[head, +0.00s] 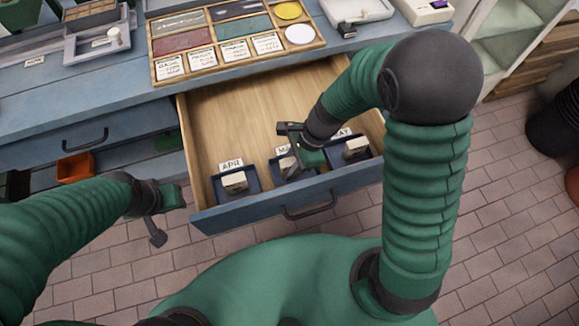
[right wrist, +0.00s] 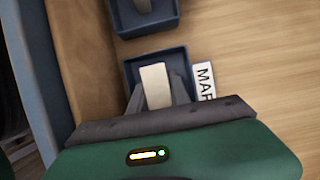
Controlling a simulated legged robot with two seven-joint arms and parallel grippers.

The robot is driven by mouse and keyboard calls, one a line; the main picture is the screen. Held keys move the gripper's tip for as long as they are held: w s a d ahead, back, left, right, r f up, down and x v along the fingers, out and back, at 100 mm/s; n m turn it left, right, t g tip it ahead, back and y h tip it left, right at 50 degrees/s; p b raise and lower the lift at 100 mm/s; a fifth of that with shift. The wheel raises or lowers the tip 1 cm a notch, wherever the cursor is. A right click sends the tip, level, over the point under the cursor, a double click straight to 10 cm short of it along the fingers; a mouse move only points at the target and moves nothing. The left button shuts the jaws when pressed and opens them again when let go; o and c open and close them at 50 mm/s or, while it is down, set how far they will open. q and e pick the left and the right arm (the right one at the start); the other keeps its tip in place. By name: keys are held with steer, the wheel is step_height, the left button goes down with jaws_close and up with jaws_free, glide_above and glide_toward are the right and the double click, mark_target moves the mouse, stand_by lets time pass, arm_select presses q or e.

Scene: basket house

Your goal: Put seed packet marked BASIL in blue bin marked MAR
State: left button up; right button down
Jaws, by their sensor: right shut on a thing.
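My right gripper (head: 291,167) reaches into the open drawer at the middle blue bin (head: 305,178). In the right wrist view the label beside this bin (right wrist: 152,56) reads MAR (right wrist: 204,82). The gripper (right wrist: 157,98) is shut on a pale packet (right wrist: 154,80), which is within the bin's walls. No BASIL mark can be read on it. The gripper hides part of the bin and packet. My left gripper (head: 168,212) hangs left of the drawer, apart from it; its jaws are too unclear to judge.
The APR bin (head: 222,189) on the left and another bin (head: 372,150) on the right each hold a pale packet. The drawer's back floor (head: 235,110) is clear. A sectioned wooden tray (head: 212,73) is on the bench. An orange box (head: 76,167) sits on the lower shelf.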

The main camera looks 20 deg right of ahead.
steer(key=shift+d, duration=0.35)
steer(key=c, duration=1.2)
jaws_free()
steer(key=shift+d+f, duration=0.15)
steer(key=shift+d, duration=0.3)
steer(key=shift+a, duration=0.5)
steer(key=shift+r, duration=0.5)
arm_select(q)
steer(key=r+p, duration=0.3)
steer(key=d+r+p, duration=0.1)
steer(key=r, duration=0.1)
steer(key=shift+p, duration=0.4)
arm_select(e)
steer(key=v, duration=1.1)
steer(key=shift+d, duration=0.4)
steer(key=shift+r, duration=0.1)
